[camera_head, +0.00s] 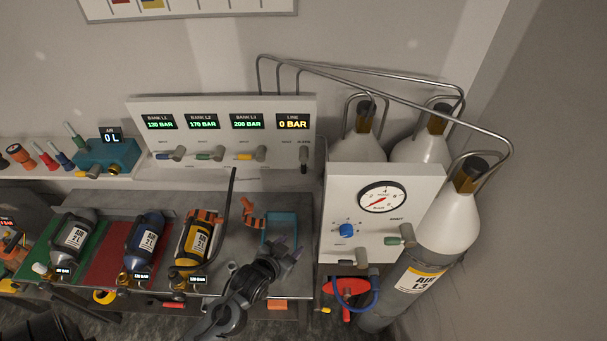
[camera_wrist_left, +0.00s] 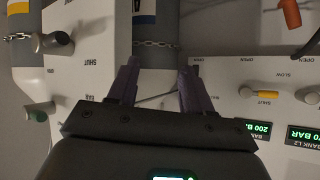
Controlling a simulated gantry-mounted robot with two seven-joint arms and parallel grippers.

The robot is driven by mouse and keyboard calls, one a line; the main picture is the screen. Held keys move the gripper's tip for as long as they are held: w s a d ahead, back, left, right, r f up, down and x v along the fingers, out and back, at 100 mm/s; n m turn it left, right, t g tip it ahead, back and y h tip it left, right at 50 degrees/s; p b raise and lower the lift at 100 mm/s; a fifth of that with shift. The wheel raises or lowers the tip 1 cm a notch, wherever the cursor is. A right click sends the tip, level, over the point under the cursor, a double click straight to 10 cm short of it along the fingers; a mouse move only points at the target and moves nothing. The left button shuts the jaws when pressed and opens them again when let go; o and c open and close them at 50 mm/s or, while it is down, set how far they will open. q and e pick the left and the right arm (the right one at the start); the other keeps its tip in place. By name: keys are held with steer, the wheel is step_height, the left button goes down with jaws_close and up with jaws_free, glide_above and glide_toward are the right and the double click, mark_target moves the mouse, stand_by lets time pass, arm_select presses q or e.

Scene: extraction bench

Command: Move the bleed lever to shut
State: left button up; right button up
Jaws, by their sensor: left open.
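A short lever with a dark handle (camera_head: 303,158) hangs down under the LINE display, which reads 0 BAR; its label is too small to read. Another grey lever (camera_head: 362,258) sits at the lower edge of the gauge panel, and I cannot tell for certain which is the bleed lever. A grey lever with a dark handle also shows by a SHUT label in the left wrist view (camera_wrist_left: 55,42). My left gripper (camera_head: 289,248) is open and empty, left of the gauge panel and below the display panel. It also shows in the left wrist view (camera_wrist_left: 158,72), touching no lever. My right gripper is not in view.
The gauge panel (camera_head: 340,190) carries a blue knob (camera_head: 347,230) and a green lever (camera_head: 400,240). Blue, green and yellow bank levers line the display panel (camera_head: 140,110). Tall cylinders (camera_head: 450,225) stand at right. Several small bottles lie on the bench. Thin pipes arch overhead.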

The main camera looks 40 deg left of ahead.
arm_select(q)
steer(key=w+a+f+n+t+y+b, duration=0.3)
steer(key=w+a+f+n+y+b, duration=0.15)
steer(key=w+a+b, duration=0.7)
steer(key=t+y+b, duration=0.1)
steer(key=y+b, duration=0.1)
steer(key=b, duration=0.1)
glide_toward(303, 168)
steer(key=w, duration=0.1)
steer(key=shift+n, duration=0.35)
steer(key=x, duration=1)
steer(key=shift+a+f, duration=0.15)
steer(key=shift+a, duration=0.2)
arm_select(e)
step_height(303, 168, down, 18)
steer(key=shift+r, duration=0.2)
arm_select(q)
jaws_close()
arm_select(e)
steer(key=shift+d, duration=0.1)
